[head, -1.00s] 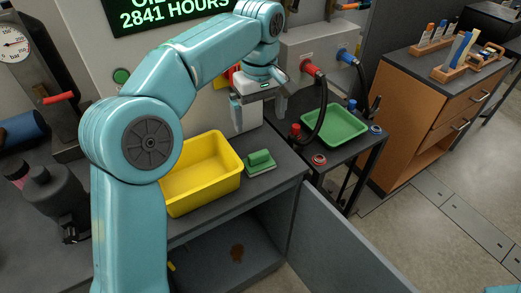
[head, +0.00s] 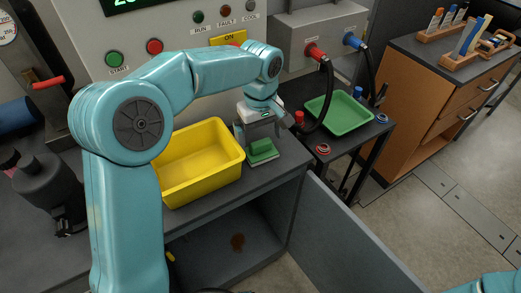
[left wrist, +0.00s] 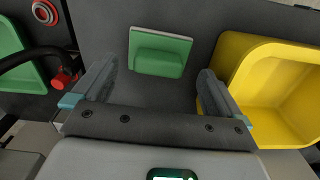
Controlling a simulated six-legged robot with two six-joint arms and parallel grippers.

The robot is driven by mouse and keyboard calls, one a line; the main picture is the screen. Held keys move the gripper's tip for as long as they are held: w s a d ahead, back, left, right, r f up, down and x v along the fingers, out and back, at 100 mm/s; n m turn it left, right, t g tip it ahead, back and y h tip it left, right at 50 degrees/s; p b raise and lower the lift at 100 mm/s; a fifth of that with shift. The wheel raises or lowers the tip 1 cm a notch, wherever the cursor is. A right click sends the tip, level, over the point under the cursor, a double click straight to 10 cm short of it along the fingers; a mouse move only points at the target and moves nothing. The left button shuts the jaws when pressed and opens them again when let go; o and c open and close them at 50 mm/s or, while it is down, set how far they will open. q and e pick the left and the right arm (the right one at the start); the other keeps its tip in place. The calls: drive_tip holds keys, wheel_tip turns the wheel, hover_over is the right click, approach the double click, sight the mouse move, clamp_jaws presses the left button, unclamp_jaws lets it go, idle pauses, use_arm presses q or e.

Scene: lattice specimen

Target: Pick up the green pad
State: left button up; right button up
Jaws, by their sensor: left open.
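The green pad (head: 263,150) lies on the dark bench top, just right of the yellow bin. It has a flat base and a raised block on top, and it also shows in the left wrist view (left wrist: 160,52). My left gripper (head: 261,138) is above the pad, open and empty, with its fingers pointing down. In the left wrist view my left gripper (left wrist: 158,75) has its two fingers apart, with the pad between and just beyond their tips. My right gripper is not in view.
The yellow bin (head: 205,187) stands close on the pad's left. A green tray (head: 340,113) sits on a dark cart at the right, with a thick black hose (head: 327,95) near it. An open cabinet door (head: 345,235) stands below the bench.

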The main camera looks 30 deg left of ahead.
sight(261, 142)
use_arm(q)
wheel_tip(261, 142, down, 4)
drive_tip(key=shift+w+f, duration=0.1)
drive_tip(key=c, duration=0.8)
drive_tip(key=shift+o, duration=0.2)
wheel_tip(261, 142, up, 20)
drive_tip(key=p, duration=0.3)
